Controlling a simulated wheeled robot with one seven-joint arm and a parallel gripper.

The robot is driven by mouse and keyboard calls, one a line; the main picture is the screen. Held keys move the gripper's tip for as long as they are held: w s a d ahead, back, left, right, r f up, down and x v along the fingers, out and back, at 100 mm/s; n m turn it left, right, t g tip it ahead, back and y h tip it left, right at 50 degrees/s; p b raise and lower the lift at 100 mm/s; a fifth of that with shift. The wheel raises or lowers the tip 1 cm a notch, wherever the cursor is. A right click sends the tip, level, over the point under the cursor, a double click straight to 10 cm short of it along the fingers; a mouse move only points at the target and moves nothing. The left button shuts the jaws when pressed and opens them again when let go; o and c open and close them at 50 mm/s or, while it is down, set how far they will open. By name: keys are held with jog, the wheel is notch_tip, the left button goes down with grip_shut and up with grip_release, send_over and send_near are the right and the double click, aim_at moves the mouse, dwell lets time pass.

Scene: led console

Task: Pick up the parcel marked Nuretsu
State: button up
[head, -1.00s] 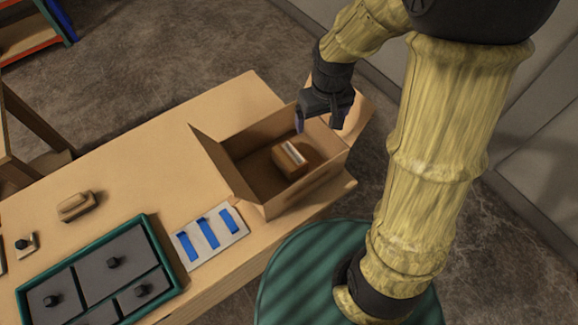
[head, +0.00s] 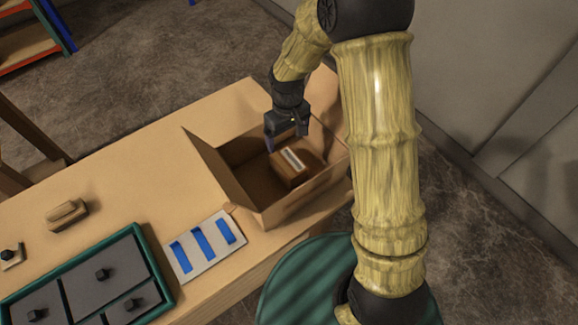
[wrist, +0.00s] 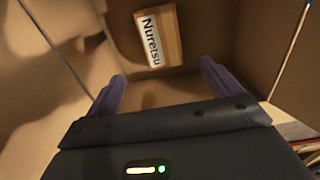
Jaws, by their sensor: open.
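The parcel marked Nuretsu (head: 289,167) is a small brown box with a white label, lying inside an open cardboard box (head: 238,193) on the table. In the wrist view the parcel (wrist: 157,38) shows its label with the word Nuretsu readable, beyond the fingertips. My gripper (head: 285,140) is over the cardboard box, above the far side of the parcel. In the wrist view my gripper (wrist: 162,85) has its two purple fingers wide apart with nothing between them. The fingers look apart from the parcel.
On the wooden table (head: 130,160) stand a white panel with blue strips (head: 205,246), a green-framed tray with dark knobbed lids (head: 158,257) and a small wooden block (head: 67,215). The table's far left part is clear.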

aim_at(289, 162)
notch_tip(289, 162, down, 8)
jog(key=shift+f+p, duration=0.2)
jog(key=shift+p, duration=0.4)
jog(key=shift+s+f+p, duration=0.3)
jog(key=shift+f+p, duration=0.05)
jog(key=shift+f, duration=0.15)
jog(key=shift+s+d+f+p, duration=0.15)
jog(key=shift+f+p, duration=0.4)
jog(key=shift+f, duration=1.55)
jog(key=c, duration=1.3)
